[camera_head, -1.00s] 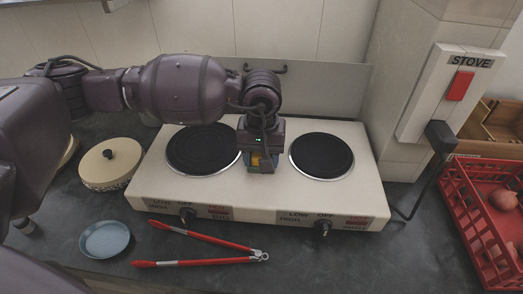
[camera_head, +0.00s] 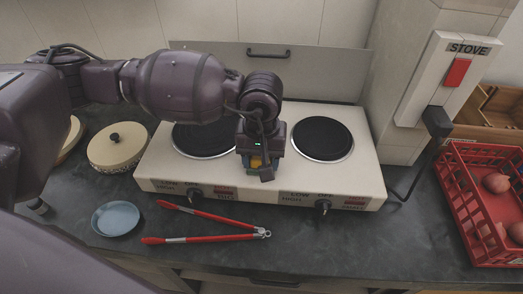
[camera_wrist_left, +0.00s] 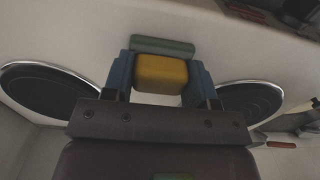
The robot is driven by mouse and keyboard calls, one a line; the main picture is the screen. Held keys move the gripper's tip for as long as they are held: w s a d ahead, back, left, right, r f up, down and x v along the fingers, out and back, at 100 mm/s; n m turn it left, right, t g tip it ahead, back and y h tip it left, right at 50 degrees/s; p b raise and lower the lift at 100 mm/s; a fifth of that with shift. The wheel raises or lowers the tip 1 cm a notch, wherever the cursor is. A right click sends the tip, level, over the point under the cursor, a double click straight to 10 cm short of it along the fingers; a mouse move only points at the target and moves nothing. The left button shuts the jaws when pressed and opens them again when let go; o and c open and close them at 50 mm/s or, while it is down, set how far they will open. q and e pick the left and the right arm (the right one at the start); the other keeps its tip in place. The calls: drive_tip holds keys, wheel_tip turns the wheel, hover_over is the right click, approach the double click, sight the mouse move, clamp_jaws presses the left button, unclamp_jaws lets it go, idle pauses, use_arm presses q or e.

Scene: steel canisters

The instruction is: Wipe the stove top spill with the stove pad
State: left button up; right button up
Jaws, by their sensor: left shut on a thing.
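The stove pad (camera_wrist_left: 162,75), a yellow block with a green layer (camera_wrist_left: 163,46), is held between the blue fingers of my left gripper (camera_head: 257,168) in the left wrist view. In the head view, only a bit of yellow shows between the fingers. My left gripper is over the front middle of the cream stove top (camera_head: 300,175), between the left burner (camera_head: 200,140) and right burner (camera_head: 322,139). I cannot tell whether the pad touches the surface. No spill can be made out; my gripper and arm hide part of the top. My right gripper is not in view.
Red tongs (camera_head: 210,238) and a blue dish (camera_head: 115,218) lie on the dark counter in front. A lidded pot (camera_head: 117,150) stands left. A red crate (camera_head: 475,205) and a wall switch labelled STOVE (camera_head: 457,72) are on the right.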

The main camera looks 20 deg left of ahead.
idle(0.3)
use_arm(q)
drive_tip(key=shift+r, duration=0.6)
drive_tip(key=shift+r+p, duration=1.15)
drive_tip(key=shift+r, duration=1.35)
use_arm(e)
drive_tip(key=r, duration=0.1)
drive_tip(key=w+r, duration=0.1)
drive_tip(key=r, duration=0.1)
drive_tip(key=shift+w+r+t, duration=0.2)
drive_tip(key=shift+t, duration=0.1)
use_arm(q)
drive_tip(key=shift+r+p, duration=0.45)
drive_tip(key=shift+r, duration=1.1)
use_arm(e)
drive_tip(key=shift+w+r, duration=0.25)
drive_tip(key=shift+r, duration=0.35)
